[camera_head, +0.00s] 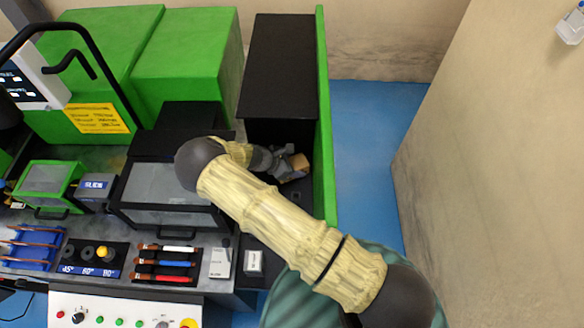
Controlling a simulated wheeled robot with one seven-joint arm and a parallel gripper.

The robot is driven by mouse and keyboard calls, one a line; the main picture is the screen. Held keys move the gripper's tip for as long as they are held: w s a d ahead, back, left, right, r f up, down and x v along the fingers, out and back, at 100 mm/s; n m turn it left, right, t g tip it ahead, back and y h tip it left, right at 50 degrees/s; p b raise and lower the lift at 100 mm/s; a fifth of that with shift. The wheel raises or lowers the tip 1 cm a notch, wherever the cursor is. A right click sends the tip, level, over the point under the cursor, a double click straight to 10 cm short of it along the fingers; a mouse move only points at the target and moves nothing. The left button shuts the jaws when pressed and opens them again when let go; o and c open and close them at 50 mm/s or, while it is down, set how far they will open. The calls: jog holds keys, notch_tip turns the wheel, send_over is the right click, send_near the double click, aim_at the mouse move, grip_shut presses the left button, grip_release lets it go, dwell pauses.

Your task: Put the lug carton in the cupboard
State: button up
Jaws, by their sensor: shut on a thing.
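A small brown carton (299,161), which looks like the lug carton, is at the end of my arm. My gripper (285,166) is shut on it; its fingers are small and partly hidden by the wrist. The black cupboard (278,62) stands at the back, with a green panel (324,120) along its right side. My gripper and the carton are in front of the cupboard's dark front, just left of the green panel. I cannot tell whether the carton is inside the opening or touching anything.
A dark box with a grey window (165,197) stands left of my arm. Green machine housings (190,58) rise behind it. A small labelled box (253,262) sits at the bench's front right. Blue floor (372,135) is clear between the green panel and the right wall.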

aim_at(293, 165)
jog(key=shift+s+a, duration=0.2)
jog(key=shift+a, duration=0.15)
jog(key=shift+s+r+b, duration=0.25)
jog(key=shift+r+b, duration=0.1)
jog(key=shift+b, duration=0.25)
notch_tip(293, 165, up, 11)
jog(key=shift+w+d+f+b, duration=0.1)
jog(key=shift+w+f+b, duration=0.1)
jog(key=shift+b, duration=0.8)
jog(key=s+a+b, duration=0.2)
jog(key=s, duration=0.7)
jog(key=s+a+b, duration=0.2)
jog(key=s, duration=0.8)
jog(key=shift+s+a, duration=0.15)
jog(key=shift+s, duration=0.05)
